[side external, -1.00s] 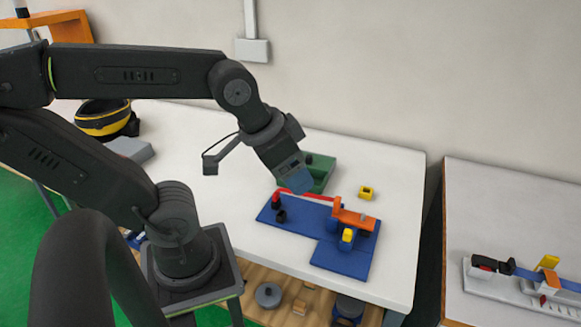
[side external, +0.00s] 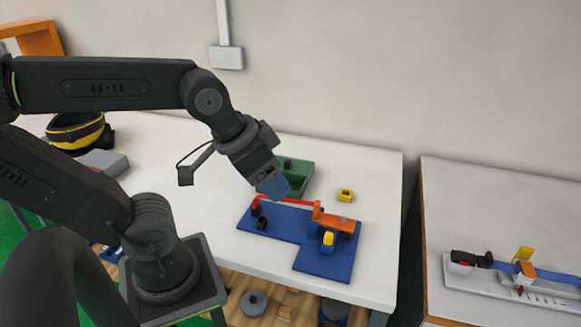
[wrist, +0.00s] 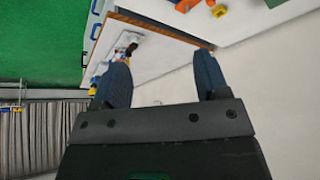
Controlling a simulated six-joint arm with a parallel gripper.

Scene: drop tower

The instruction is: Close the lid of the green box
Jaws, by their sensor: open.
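The green box (side external: 304,174) sits on the white table behind the blue board in the side external view, partly hidden by my gripper. A small dark knob (side external: 287,163) shows at its back left. I cannot tell the lid apart from the box at this size. My gripper (side external: 275,188) points down and to the right, in front of the box in the picture; I cannot tell whether it touches it. In the wrist view my gripper (wrist: 161,82) has its two blue fingers well apart with nothing held between them.
Just in front stands the blue board (side external: 285,223) with a red bar, dark posts and an orange and yellow piece. A yellow block (side external: 344,195) lies to the right. A second table (side external: 500,220) with a grey rig stands across a gap.

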